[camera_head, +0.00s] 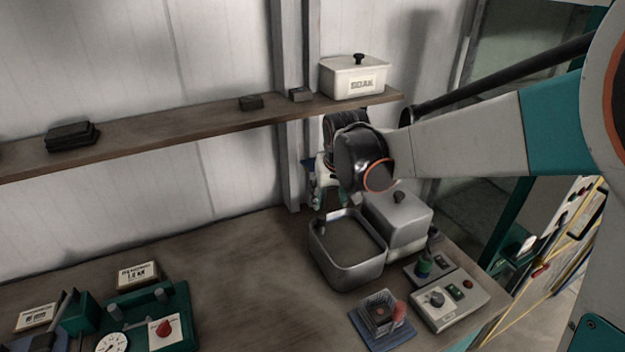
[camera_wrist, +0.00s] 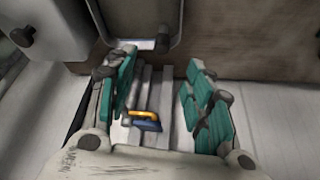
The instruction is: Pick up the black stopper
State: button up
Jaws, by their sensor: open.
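I cannot tell for sure which thing is the black stopper. A dark blue or black piece with a yellow top (camera_wrist: 146,123) shows between my fingers in the wrist view, against the grey wall post (camera_wrist: 160,95). I cannot tell its distance, but nothing is gripped. My gripper (camera_wrist: 162,72) is open, with its teal finger pads wide apart. In the head view my gripper (camera_head: 320,195) is partly hidden by my wrist, in front of the post and above the back rim of the metal tub (camera_head: 346,273). Small dark blocks (camera_head: 251,102) lie on the shelf.
The wooden shelf (camera_head: 190,128) bears a white box with a black knob (camera_head: 355,80). A lidded metal box (camera_head: 398,222) stands beside the tub. Control boxes (camera_head: 450,303) and a small caged device (camera_head: 381,311) stand at the front right. The middle of the table (camera_head: 225,265) is clear.

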aim_at(321, 214)
jog(key=b+x, duration=0.1)
jog(key=x, duration=0.4)
jog(key=b+x, duration=0.1)
jog(key=x, duration=0.4)
jog(key=w+b+x, duration=0.1)
jog(key=x, duration=0.4)
jog(key=shift+a+r, duration=0.3)
jog(key=shift+r, duration=0.1)
grip_shut()
